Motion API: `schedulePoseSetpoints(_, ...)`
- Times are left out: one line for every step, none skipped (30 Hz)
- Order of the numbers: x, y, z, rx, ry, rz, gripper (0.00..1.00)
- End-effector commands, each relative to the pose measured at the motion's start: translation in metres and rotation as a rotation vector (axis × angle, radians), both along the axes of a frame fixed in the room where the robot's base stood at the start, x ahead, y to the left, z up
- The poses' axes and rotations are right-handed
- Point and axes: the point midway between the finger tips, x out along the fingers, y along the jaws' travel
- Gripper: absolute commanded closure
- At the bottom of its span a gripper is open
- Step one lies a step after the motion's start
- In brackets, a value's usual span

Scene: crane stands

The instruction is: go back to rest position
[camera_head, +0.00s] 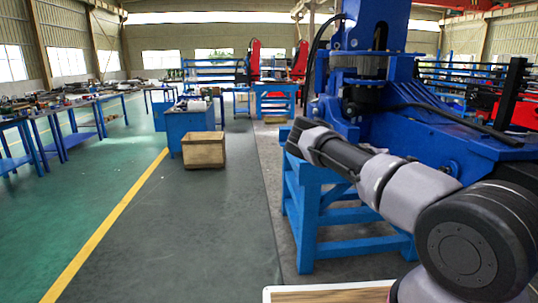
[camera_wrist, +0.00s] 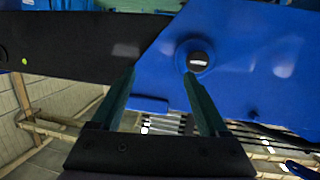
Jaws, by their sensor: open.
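My gripper (camera_wrist: 160,75) shows in the wrist view with its two fingers apart and nothing between them. Just beyond the fingertips is the blue crane (camera_wrist: 245,60), with a round pivot bolt (camera_wrist: 197,59) close to the right fingertip. Whether the fingers touch the crane I cannot tell. In the head view my arm reaches from the lower right up to the left, in front of the blue crane (camera_head: 440,135). The fingers cannot be made out there.
The crane rests on a blue stand (camera_head: 307,225). A wooden crate (camera_head: 203,150) stands on the floor by a blue cabinet (camera_head: 190,122). Blue workbenches (camera_head: 75,135) line the left. The green floor (camera_head: 130,180) with a yellow line is clear. A wooden-topped surface (camera_head: 330,295) is at the bottom.

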Motion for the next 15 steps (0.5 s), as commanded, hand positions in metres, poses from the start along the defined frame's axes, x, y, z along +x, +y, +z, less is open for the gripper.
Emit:
schedulePoseSetpoints(-0.012, 0.001, 0.005, 0.068, -0.010, -0.037, 0.22)
schedulePoseSetpoints(-0.019, 0.002, 0.006, 0.106, -0.008, -0.056, 0.22)
schedulePoseSetpoints(-0.027, 0.005, 0.008, 0.158, -0.005, -0.076, 0.22)
schedulePoseSetpoints(-0.033, 0.008, 0.008, 0.198, -0.003, -0.088, 0.22)
schedulePoseSetpoints(-0.039, 0.011, 0.009, 0.237, -0.001, -0.101, 0.22)
schedulePoseSetpoints(-0.046, 0.016, 0.011, 0.291, 0.002, -0.112, 0.22)
schedulePoseSetpoints(-0.051, 0.020, 0.012, 0.332, 0.005, -0.119, 0.22)
schedulePoseSetpoints(-0.055, 0.025, 0.013, 0.373, 0.007, -0.123, 0.22)
schedulePoseSetpoints(-0.061, 0.032, 0.016, 0.428, 0.010, -0.128, 0.22)
schedulePoseSetpoints(-0.065, 0.038, 0.018, 0.469, 0.012, -0.128, 0.22)
schedulePoseSetpoints(-0.068, 0.045, 0.019, 0.509, 0.015, -0.126, 0.22)
schedulePoseSetpoints(-0.073, 0.054, 0.023, 0.563, 0.017, -0.120, 0.22)
schedulePoseSetpoints(-0.076, 0.061, 0.026, 0.603, 0.019, -0.114, 0.22)
schedulePoseSetpoints(-0.079, 0.068, 0.029, 0.643, 0.021, -0.106, 0.22)
schedulePoseSetpoints(-0.082, 0.078, 0.034, 0.695, 0.023, -0.092, 0.22)
